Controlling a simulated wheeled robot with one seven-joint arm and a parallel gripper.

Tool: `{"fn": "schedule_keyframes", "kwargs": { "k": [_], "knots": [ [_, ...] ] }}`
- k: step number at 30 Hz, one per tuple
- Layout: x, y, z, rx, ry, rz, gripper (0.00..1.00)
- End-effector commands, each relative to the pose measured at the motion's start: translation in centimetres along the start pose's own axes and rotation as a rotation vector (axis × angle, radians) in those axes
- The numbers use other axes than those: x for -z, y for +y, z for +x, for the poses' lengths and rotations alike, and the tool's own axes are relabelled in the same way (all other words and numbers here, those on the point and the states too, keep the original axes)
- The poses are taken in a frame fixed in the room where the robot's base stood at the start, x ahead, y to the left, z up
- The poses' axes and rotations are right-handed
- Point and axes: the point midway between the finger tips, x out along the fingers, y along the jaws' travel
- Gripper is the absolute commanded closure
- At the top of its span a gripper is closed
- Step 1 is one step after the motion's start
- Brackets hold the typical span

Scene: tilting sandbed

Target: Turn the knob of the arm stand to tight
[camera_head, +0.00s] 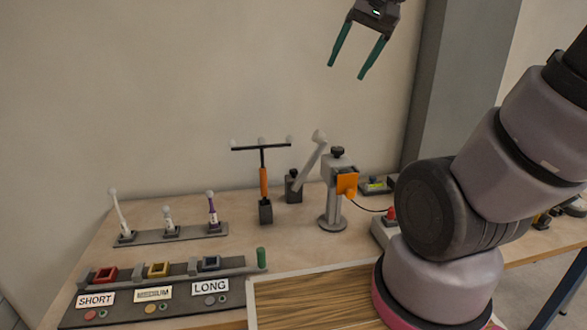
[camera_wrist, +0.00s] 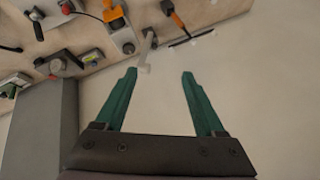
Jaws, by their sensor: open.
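The arm stand (camera_head: 333,205) is a grey post on a round base towards the back of the table, with a pale arm (camera_head: 311,162) slanting up from its head. A black knob (camera_head: 337,151) sits on top of the head, and an orange plate (camera_head: 347,184) is on its front. The stand also shows upside down at the top of the wrist view, with its orange part (camera_wrist: 113,14) and black knob (camera_wrist: 128,48). My gripper (camera_head: 347,71) is open and empty, high above the stand and apart from it. Its green fingers (camera_wrist: 159,72) point towards the table. The knob's setting cannot be read.
A T-shaped tool with an orange handle (camera_head: 263,182) stands left of the stand. A box with a red button (camera_head: 391,215) is at its right. A rack (camera_head: 165,237) and a labelled SHORT, MEDIUM, LONG panel (camera_head: 150,311) are at left. A wooden-looking board (camera_head: 310,300) lies in front.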

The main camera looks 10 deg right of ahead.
Motion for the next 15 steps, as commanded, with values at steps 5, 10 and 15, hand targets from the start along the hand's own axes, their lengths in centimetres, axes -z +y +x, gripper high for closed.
{"fn": "schedule_keyframes", "kwargs": {
  "k": [5,10,15],
  "knots": [
    [4.5,-1.5,3.5,-0.026,-0.084,0.027,0.29],
    [8.2,-2.6,7.9,-0.061,-0.153,0.047,0.29],
    [11.4,-3.5,13.5,-0.110,-0.216,0.061,0.29]
  ]
}}
